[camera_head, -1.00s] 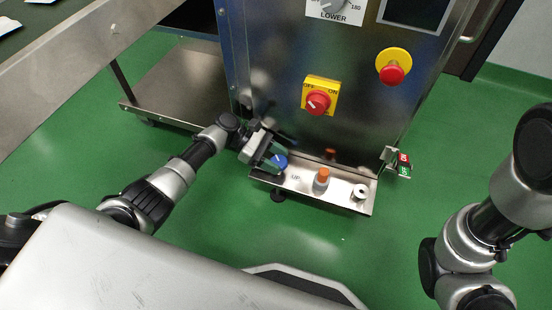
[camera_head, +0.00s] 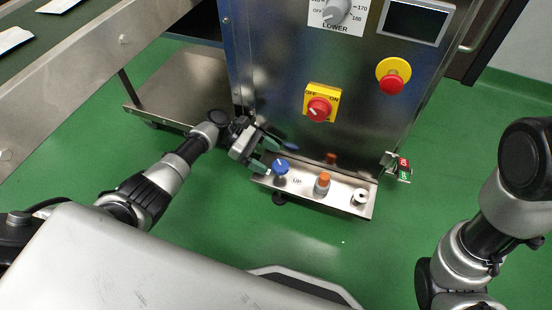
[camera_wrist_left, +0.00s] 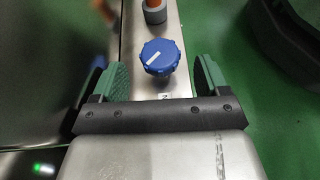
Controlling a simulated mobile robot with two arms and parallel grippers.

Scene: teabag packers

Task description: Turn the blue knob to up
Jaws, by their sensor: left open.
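The blue knob (camera_head: 281,167) stands on a low metal control ledge (camera_head: 337,197) at the foot of the steel machine, left of the "UP" label. My left gripper (camera_head: 270,153) is open just left of the knob. In the left wrist view the green-padded fingers of this gripper (camera_wrist_left: 152,80) are spread to either side, with the knob ahead between them and apart from both. My right arm shows at the right edge; its gripper is out of view.
An orange-topped knob (camera_head: 323,181) and a small metal knob (camera_head: 360,194) sit further right on the ledge. Above are a yellow-plated red switch (camera_head: 320,104) and a red emergency button (camera_head: 392,83). Green floor is clear in front.

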